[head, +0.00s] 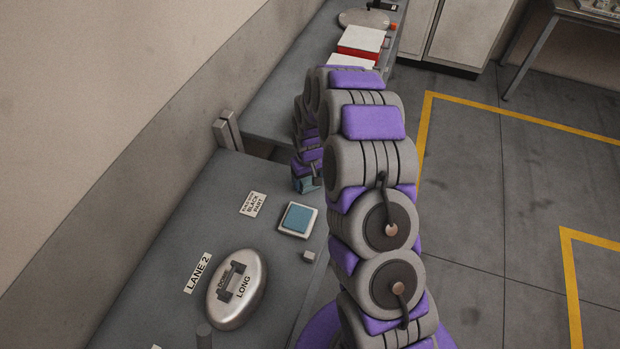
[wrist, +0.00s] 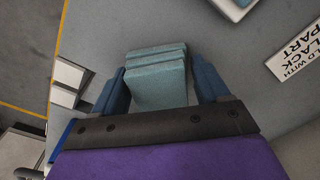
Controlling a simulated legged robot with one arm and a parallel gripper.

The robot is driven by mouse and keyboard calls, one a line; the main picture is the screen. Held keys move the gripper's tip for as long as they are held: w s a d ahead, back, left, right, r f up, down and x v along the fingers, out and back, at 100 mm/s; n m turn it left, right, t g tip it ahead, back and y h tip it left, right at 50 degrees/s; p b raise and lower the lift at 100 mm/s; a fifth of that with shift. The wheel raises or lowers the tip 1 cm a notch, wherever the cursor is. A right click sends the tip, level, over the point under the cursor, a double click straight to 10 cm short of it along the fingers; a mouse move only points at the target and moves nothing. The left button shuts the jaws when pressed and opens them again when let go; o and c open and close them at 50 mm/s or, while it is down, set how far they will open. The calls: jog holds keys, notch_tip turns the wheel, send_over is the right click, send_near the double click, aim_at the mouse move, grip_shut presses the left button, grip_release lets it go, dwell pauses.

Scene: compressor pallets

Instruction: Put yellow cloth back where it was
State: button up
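No yellow cloth shows in either view. In the wrist view, a folded, layered teal cloth (wrist: 158,85) sits between the two blue fingers of my gripper (wrist: 160,85), which touch or nearly touch its sides. In the head view, my gripper (head: 307,184) is mostly hidden behind my arm, at the far end of the near bench. A white tray (head: 284,232) on the bench, nearer than my gripper, holds a square blue pad or cloth (head: 298,218). A corner of that tray shows at the top of the wrist view (wrist: 238,16).
The bench (head: 190,232) carries an oval metal piece (head: 255,300) with a dark handle, a small grey block (head: 310,256) and a "BLACK PART" sign (head: 253,204). A post (head: 228,132) stands at the wall. A farther bench holds a red and white box (head: 361,42). Floor at right is clear.

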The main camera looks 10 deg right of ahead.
aim_at(308, 178)
jog(key=o, duration=0.4)
jog(key=shift+a, duration=0.9)
jog(key=shift+d, duration=0.7)
jog(key=shift+d+r, duration=0.15)
jog(key=shift+d, duration=0.1)
jog(key=shift+d+r, duration=0.1)
jog(key=shift+r, duration=0.2)
jog(key=r, duration=0.2)
jog(key=a+r+p, duration=0.1)
jog(key=r, duration=0.4)
jog(key=shift+a+r, duration=0.25)
jog(key=shift+a, duration=0.05)
jog(key=s+r, duration=1.6)
jog(key=r, duration=0.1)
jog(key=s+r, duration=0.1)
jog(key=s, duration=0.6)
jog(key=s+r+m+g, duration=0.1)
jog(key=s+r, duration=0.1)
jog(key=s, duration=0.6)
jog(key=s+r+m+p, duration=0.1)
jog(key=s+r, duration=0.1)
jog(key=s, duration=0.5)
jog(key=shift+s+d+g, duration=0.25)
jog(key=shift+s+g, duration=0.05)
jog(key=shift+g, duration=0.1)
